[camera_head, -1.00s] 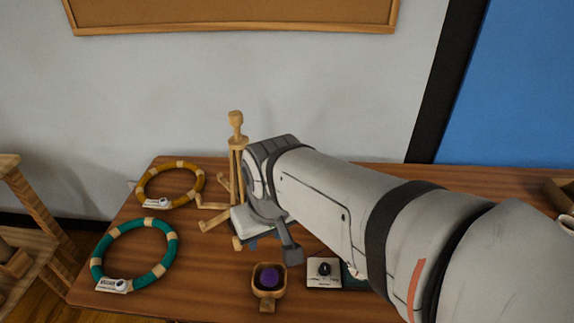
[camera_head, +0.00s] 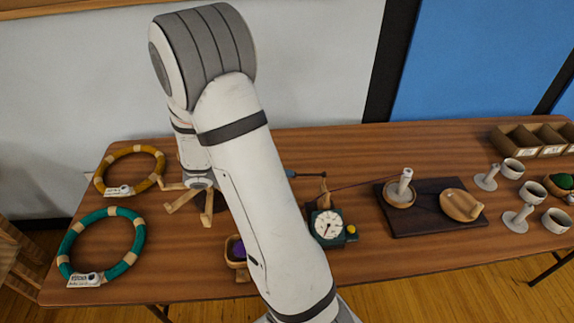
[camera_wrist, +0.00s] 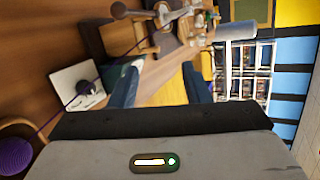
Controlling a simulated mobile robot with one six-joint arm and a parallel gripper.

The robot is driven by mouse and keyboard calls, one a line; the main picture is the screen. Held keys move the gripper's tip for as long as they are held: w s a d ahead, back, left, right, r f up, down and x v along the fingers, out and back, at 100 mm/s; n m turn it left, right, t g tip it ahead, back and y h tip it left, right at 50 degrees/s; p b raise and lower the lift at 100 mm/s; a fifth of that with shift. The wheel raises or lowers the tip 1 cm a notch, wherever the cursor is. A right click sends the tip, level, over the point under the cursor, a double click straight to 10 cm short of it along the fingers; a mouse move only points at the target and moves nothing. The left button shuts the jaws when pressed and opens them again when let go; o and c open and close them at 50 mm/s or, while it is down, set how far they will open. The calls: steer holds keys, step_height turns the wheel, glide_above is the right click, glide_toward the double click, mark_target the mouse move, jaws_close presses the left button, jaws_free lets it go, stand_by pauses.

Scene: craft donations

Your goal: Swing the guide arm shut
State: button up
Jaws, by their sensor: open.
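A green meter with a white dial (camera_head: 327,226) stands mid-table. A small wooden piece (camera_head: 323,192) rises behind it, which looks like the guide arm; I cannot tell how far it is swung. Purple yarn runs from there to a white spindle (camera_head: 405,180). In the wrist view a wooden rod (camera_wrist: 138,50) appears beyond the fingers, with purple yarn passing near it. My gripper (camera_wrist: 160,85) is open, its two dark blue fingers apart with nothing seen held between them.
A purple yarn ball (camera_head: 238,250) sits in a wooden bowl, partly behind my arm. Teal (camera_head: 138,238) and mustard (camera_head: 150,159) rings lie left, near a wooden pegged stand (camera_head: 178,206). A dark board (camera_head: 425,220), cups (camera_head: 512,170) and a divided box (camera_head: 545,138) stand right.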

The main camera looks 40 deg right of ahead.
mark_target(308, 175)
steer(key=w+d+f+n+t+h, duration=0.3)
steer(key=w+f+n, duration=0.25)
steer(key=n, duration=0.55)
steer(key=s+p+x, duration=0.1)
steer(key=x, duration=0.6)
steer(key=shift+d+f+h, duration=0.2)
steer(key=shift+d+h, duration=0.05)
steer(key=shift+h, duration=0.05)
jaws_close()
